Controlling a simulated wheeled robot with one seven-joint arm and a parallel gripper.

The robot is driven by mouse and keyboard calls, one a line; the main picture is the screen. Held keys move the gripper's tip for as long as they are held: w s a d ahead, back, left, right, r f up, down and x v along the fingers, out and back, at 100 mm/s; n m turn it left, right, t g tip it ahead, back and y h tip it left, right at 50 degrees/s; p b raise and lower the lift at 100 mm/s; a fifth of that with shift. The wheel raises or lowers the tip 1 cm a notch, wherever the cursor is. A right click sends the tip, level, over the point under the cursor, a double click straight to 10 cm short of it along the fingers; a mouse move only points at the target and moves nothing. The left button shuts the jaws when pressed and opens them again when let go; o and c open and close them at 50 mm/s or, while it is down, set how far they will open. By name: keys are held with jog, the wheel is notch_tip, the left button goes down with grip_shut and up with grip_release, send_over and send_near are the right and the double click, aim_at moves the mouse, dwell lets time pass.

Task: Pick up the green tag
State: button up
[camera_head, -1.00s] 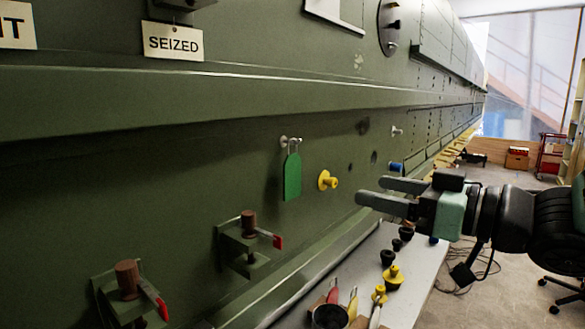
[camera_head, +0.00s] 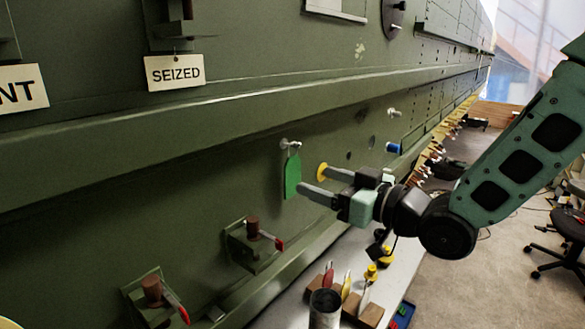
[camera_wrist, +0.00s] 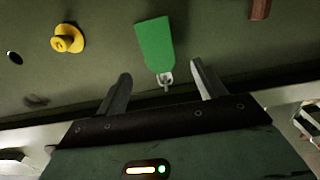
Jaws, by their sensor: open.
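The green tag (camera_head: 292,176) hangs by a loop from a small peg (camera_head: 291,144) on the dark green fuselage wall. It also shows in the wrist view (camera_wrist: 155,45), between and beyond my fingertips, with its metal loop towards my gripper. My gripper (camera_head: 309,180) is open and empty, just right of the tag in the head view. In the wrist view its two fingers (camera_wrist: 160,78) are spread to either side of the tag's loop end. I cannot tell whether a finger touches the tag.
A yellow knob (camera_head: 322,171) sits on the wall beside the tag, partly behind a finger. Brackets with red-tabbed pins (camera_head: 252,236) stick out below. A bench (camera_head: 292,291) holds a metal cup (camera_head: 325,309) and several tools. A SEIZED placard (camera_head: 174,72) hangs above.

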aim_at(293, 173)
jog(key=shift+p+x, duration=1.7)
jog(key=shift+x, duration=1.05)
jog(key=shift+f, duration=0.15)
jog(key=c, duration=1.1)
